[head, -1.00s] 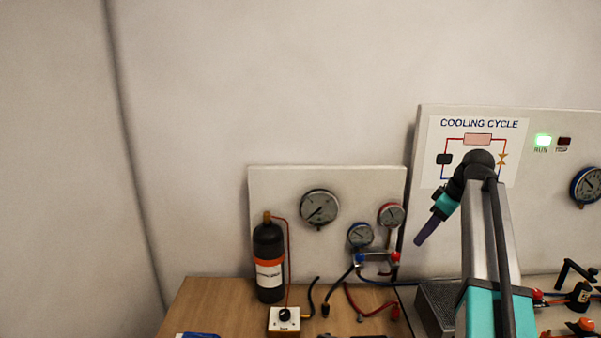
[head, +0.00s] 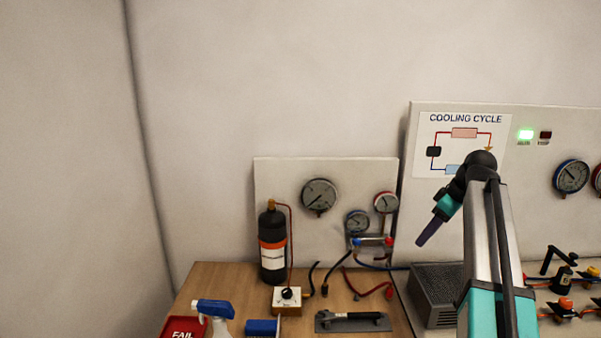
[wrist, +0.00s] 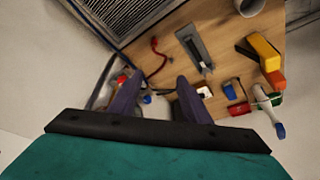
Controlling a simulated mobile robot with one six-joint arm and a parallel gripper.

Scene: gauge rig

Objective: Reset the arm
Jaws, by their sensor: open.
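My gripper (head: 422,241) is raised in the air in front of the boards in the head view, with its dark purple fingers pointing down and left. The arm is bent, with its teal and silver link rising from the lower right. In the wrist view my gripper (wrist: 155,88) shows two dark fingers spread apart with nothing between them. It is open and empty, well above the bench (wrist: 222,68).
A black bottle (head: 272,255) with an orange band stands on the wooden bench. A spray bottle (head: 214,312), a red FAIL tray (head: 183,329) and a black-handled tool (head: 352,320) are at the front. A metal mesh box (head: 436,290) sits near my arm. Gauges (head: 319,195) hang behind.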

